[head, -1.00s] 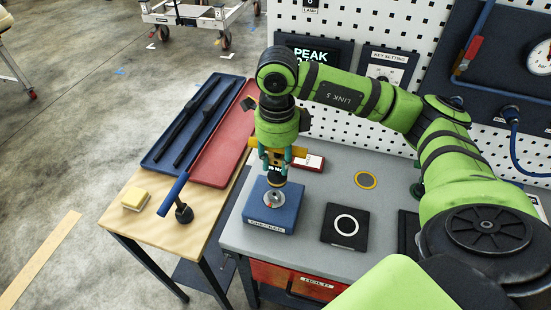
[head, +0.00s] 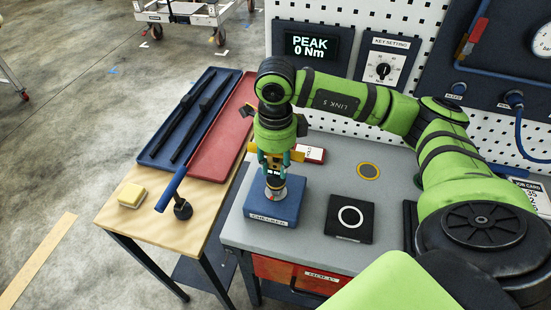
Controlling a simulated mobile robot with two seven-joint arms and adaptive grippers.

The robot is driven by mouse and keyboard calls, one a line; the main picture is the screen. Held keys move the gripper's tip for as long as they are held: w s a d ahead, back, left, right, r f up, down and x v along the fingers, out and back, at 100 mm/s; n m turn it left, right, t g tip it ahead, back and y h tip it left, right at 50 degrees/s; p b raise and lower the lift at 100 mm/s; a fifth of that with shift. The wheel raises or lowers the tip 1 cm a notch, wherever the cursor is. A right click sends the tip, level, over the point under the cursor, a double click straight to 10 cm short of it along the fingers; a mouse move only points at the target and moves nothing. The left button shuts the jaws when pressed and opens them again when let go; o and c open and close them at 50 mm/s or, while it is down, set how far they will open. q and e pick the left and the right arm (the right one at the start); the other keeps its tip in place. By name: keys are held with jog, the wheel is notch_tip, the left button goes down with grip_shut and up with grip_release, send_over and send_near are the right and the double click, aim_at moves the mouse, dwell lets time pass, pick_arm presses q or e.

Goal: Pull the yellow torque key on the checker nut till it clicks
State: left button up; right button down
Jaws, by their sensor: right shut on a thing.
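The yellow torque key (head: 293,157) stands upright with its bar level, partly hidden by my right gripper (head: 275,170). The gripper is shut on it and points down. The key's lower end reaches down to the checker nut (head: 276,194) on top of the blue checker block (head: 272,213). The nut is mostly covered, and the exact fit cannot be told. The display (head: 311,46) reads PEAK 0 Nm. My left gripper is not in view.
A black pad with a white ring (head: 350,217) lies right of the checker. A key-setting dial (head: 382,70) is on the pegboard.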

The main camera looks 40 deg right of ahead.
jog(key=shift+f+n+b, duration=0.35)
jog(key=shift+n+b, duration=0.15)
jog(key=shift+b, duration=0.1)
jog(key=shift+n+b, duration=0.5)
jog(key=shift+n, duration=0.2)
jog(key=shift+d+n+b, duration=0.1)
jog(key=shift+n+b, duration=0.55)
jog(key=shift+n, duration=0.35)
jog(key=shift+r+n, duration=0.15)
jog(key=shift+n, duration=0.35)
jog(key=n+b, duration=0.2)
jog(key=n, duration=0.1)
jog(key=shift+d+b, duration=0.1)
jog(key=shift+b, duration=0.25)
jog(key=shift+n+b, duration=0.45)
jog(key=shift+n, duration=0.65)
jog(key=n+b, duration=0.2)
jog(key=n, duration=0.1)
jog(key=shift+d, duration=0.1)
jog(key=shift+n+b, duration=0.45)
jog(key=shift+n, duration=0.45)
